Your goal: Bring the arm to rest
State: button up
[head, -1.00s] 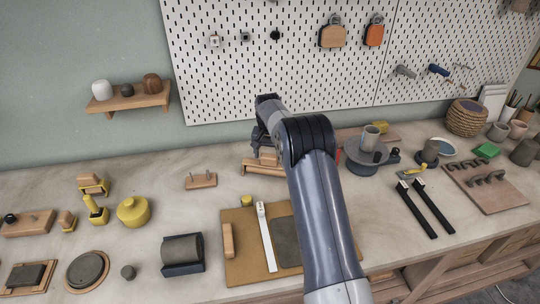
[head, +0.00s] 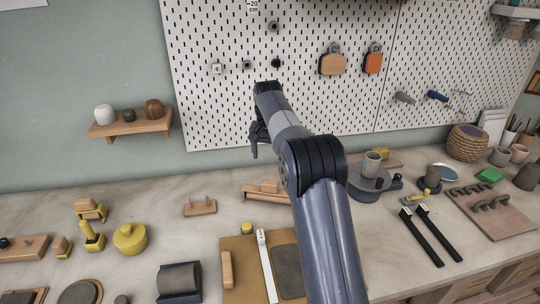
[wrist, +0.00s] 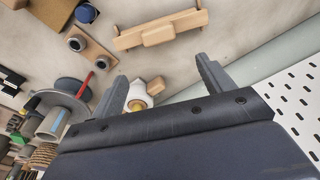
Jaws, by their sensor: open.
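My arm (head: 328,225) reaches up from the bottom of the head view, over the bench and in front of the pegboard. My gripper (head: 256,148) is at its far end, left of the arm's dark joint, partly hidden by the wrist. In the wrist view my gripper (wrist: 163,78) shows two grey fingers spread well apart. Nothing is held between them. A small white and yellow thing (wrist: 138,97) shows beyond the left finger, apart from it.
The bench (head: 150,215) carries a wooden block stand (head: 267,193), a tan board (head: 235,246), a yellow pot (head: 130,238) and black-handled brushes (head: 422,235). The pegboard (head: 215,110) stands behind, with a small shelf (head: 130,126) to its left.

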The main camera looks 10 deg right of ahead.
aim_at(271, 180)
jog(key=f, duration=0.4)
jog(key=w+f, duration=0.1)
jog(key=f, duration=0.4)
jog(key=f+p, duration=0.1)
jog(key=f, duration=0.3)
jog(key=shift+w+d+f, duration=0.15)
jog(key=shift+d+f, duration=0.05)
jog(key=shift+d, duration=0.1)
jog(key=shift+r, duration=0.4)
